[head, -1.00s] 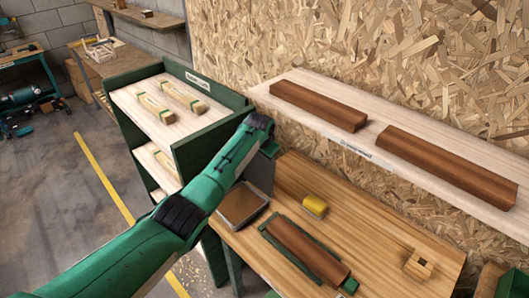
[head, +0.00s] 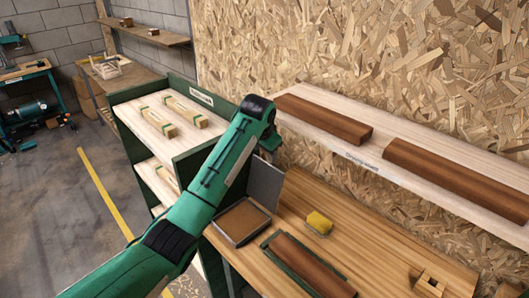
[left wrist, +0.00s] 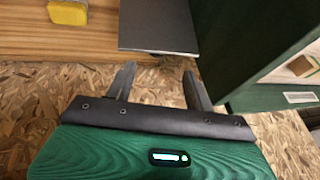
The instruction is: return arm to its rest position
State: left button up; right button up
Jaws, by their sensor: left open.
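My left arm (head: 205,190) reaches in from the left in the head view, over the gap between the green shelf unit and the workbench. Its wrist is bent down at the top and mostly hides the gripper there. In the left wrist view my left gripper (left wrist: 160,85) shows two dark fingers spread apart with nothing between them. It hangs free, near the chipboard wall and the bench. My right gripper is not in view.
The green shelf unit (head: 190,86) bears wooden bars. The workbench (head: 365,248) holds an open dark box (head: 241,220), a yellow block (head: 319,222) and a brown bar (head: 308,270). A wall shelf (head: 390,154) with brown bars runs along the chipboard wall (head: 350,60).

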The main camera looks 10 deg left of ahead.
pick_arm(q)
jog(key=shift+s+r, duration=0.15)
jog(key=shift+r, duration=0.15)
